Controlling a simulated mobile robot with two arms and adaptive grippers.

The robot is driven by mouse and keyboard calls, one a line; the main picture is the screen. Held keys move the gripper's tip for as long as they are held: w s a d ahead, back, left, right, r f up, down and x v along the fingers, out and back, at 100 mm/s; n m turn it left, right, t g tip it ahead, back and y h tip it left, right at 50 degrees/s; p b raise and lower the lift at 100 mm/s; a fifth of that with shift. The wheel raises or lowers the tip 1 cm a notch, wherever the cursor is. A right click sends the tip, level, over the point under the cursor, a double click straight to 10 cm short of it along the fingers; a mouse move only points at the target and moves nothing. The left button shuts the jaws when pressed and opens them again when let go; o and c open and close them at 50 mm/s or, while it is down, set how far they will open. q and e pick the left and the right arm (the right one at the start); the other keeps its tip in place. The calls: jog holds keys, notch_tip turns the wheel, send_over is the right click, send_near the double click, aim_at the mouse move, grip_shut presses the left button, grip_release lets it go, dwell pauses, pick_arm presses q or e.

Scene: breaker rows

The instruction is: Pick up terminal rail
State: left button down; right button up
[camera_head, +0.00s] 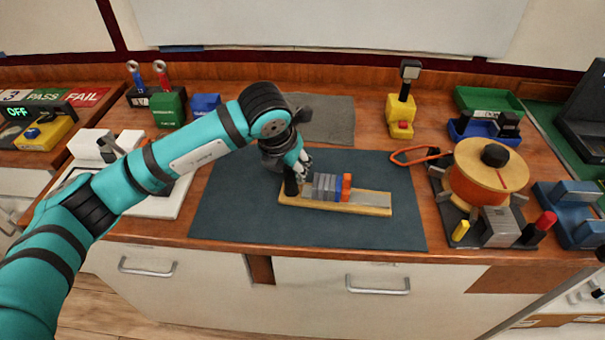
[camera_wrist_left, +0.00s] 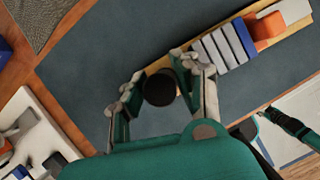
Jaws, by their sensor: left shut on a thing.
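The terminal rail (camera_head: 345,206) is a long, light wooden strip lying on the dark mat. It carries a row of grey and blue blocks and one orange block, and a black round knob (camera_wrist_left: 160,88) stands at its left end. My left gripper (camera_head: 293,172) comes down over that end and is shut on the knob. In the wrist view the two fingers of my left gripper (camera_wrist_left: 158,92) are on either side of the knob, and the rail (camera_wrist_left: 236,36) runs off to the upper right. The fingers partly hide the rail's left end. My right gripper is not seen.
The dark mat (camera_head: 240,215) is clear around the rail. An orange-looped tool (camera_head: 415,156) and a spool (camera_head: 487,172) on a stand are to the right. A yellow stand (camera_head: 400,115) is behind; a white tray (camera_head: 150,195) is left. The bench front edge is close.

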pick_arm(q)
jog(key=shift+r+b, duration=0.3)
jog(key=shift+r, duration=0.5)
jog(key=shift+s+d+r+b, duration=0.1)
jog(key=shift+s+r+b, duration=0.1)
jog(key=shift+r, duration=0.25)
jog(key=shift+s+d+r+b, duration=0.1)
jog(key=shift+r+b, duration=0.1)
jog(key=shift+r, duration=0.2)
jog(key=s+d+r+b, duration=0.1)
jog(key=s+b, duration=0.2)
jog(key=s, duration=1.2)
jog(key=shift+s+d+r, duration=0.15)
jog(key=shift+s+r, duration=0.05)
jog(key=shift+r, duration=0.05)
jog(key=shift+w, duration=0.1)
